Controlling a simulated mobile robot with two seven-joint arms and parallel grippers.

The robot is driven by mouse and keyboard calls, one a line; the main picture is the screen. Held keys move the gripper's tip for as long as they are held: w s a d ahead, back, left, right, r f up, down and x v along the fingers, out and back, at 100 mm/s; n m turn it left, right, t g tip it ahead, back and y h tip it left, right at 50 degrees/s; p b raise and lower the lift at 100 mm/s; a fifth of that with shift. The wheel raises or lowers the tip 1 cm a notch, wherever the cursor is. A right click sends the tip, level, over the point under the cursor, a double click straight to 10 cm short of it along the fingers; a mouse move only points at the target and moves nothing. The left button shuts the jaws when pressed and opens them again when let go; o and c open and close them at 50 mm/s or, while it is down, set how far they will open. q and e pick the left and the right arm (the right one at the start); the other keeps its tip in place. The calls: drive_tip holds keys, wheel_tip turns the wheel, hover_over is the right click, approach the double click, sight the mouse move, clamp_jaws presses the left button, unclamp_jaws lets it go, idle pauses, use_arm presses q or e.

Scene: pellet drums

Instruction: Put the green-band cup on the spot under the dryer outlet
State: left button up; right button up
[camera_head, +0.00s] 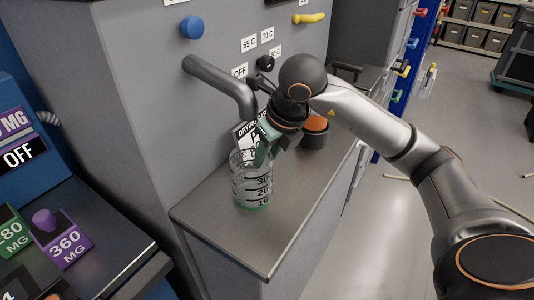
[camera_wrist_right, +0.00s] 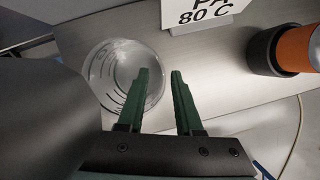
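The clear cup with a green band at its base (camera_head: 252,185) stands upright on the grey shelf (camera_head: 215,218), below the grey dryer outlet pipe (camera_head: 222,84). The marked spot is not visible. My right gripper (camera_head: 262,155) is at the cup's upper rim, pointing down. In the right wrist view the cup (camera_wrist_right: 104,70) is seen from above. The green fingers of my right gripper (camera_wrist_right: 162,72) are apart; one overlaps the cup's rim and the other shows just outside it. Whether they touch the wall is unclear. My left gripper is out of view.
A black and orange container (camera_head: 314,132) stands on the shelf right of the cup. A white drying sign (camera_head: 242,136) stands behind the cup. The blue knob (camera_head: 192,27) and yellow handle (camera_head: 309,18) are on the dryer. The shelf's front part is clear.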

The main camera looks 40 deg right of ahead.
drive_tip(key=shift+r, duration=0.25)
drive_tip(key=p+v, duration=0.2)
drive_tip(key=v, duration=0.9)
drive_tip(key=shift+s+r, duration=0.2)
drive_tip(key=shift+r, duration=0.1)
